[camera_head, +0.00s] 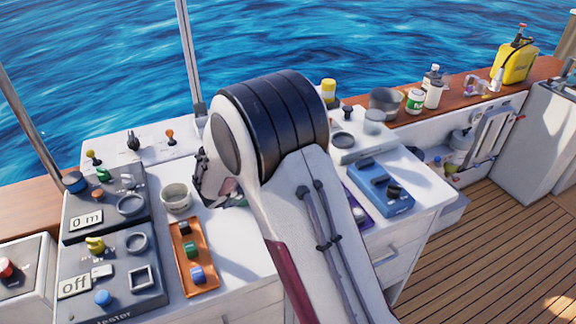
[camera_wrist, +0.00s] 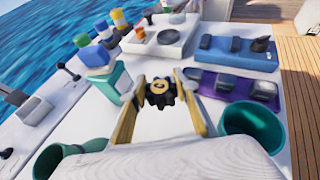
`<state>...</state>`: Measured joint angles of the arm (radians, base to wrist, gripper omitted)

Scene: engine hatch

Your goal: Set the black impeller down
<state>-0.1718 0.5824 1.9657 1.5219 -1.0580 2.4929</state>
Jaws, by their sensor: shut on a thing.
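The black impeller (camera_wrist: 160,94) is a small toothed wheel with a brass-coloured hub, in the middle of the wrist view. My gripper (camera_wrist: 161,84) is shut on it, one yellowish finger on each side. It is over the white worktop (camera_wrist: 155,124), and I cannot tell whether the impeller touches the surface. In the head view my arm hides the impeller and most of the gripper.
A purple tray (camera_wrist: 222,83) with grey blocks and a blue box (camera_wrist: 225,57) lie beyond to the right. A green cup (camera_wrist: 252,132) stands close at right. An orange tray (camera_head: 184,236) and grey "off" box (camera_head: 118,272) stand at left.

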